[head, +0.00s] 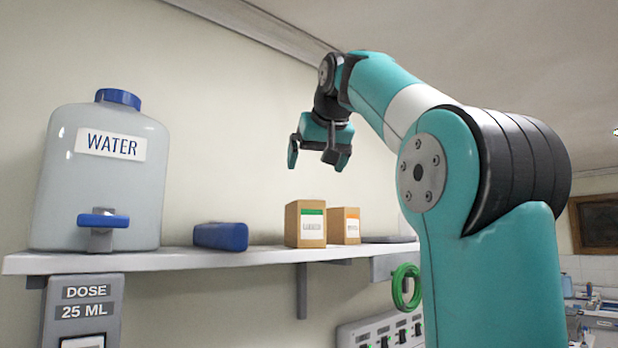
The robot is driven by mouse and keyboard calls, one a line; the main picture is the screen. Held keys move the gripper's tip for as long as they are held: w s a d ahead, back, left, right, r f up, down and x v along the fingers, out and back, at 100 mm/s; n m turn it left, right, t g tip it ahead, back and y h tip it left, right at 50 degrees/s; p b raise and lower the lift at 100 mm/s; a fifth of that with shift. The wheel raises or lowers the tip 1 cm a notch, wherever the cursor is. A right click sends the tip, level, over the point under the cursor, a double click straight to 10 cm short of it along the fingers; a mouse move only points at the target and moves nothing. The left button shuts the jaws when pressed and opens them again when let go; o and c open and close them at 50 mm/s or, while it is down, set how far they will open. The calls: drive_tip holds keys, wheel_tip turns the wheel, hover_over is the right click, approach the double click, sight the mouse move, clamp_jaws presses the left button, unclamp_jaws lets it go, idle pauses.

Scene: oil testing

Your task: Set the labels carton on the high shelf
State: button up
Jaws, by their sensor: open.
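A small brown carton (305,225) with a green band and a white label stands upright on the high shelf (180,262); its print is small but seems to read LABELS. A second brown carton (345,226) with an orange band stands just right of it, its print too small to read. My gripper (317,164) is open and empty, fingers pointing down. It is in the air above the cartons, apart from them.
A large water container (103,185) with a blue cap and tap stands at the shelf's left. A blue object (221,236) lies between it and the cartons. A dose unit (82,310), a green coil (406,287) and a switch panel (385,331) are below.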

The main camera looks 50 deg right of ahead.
drive_tip(key=p+v, duration=0.2)
drive_tip(key=v, duration=0.5)
drive_tip(key=shift+p, duration=0.4)
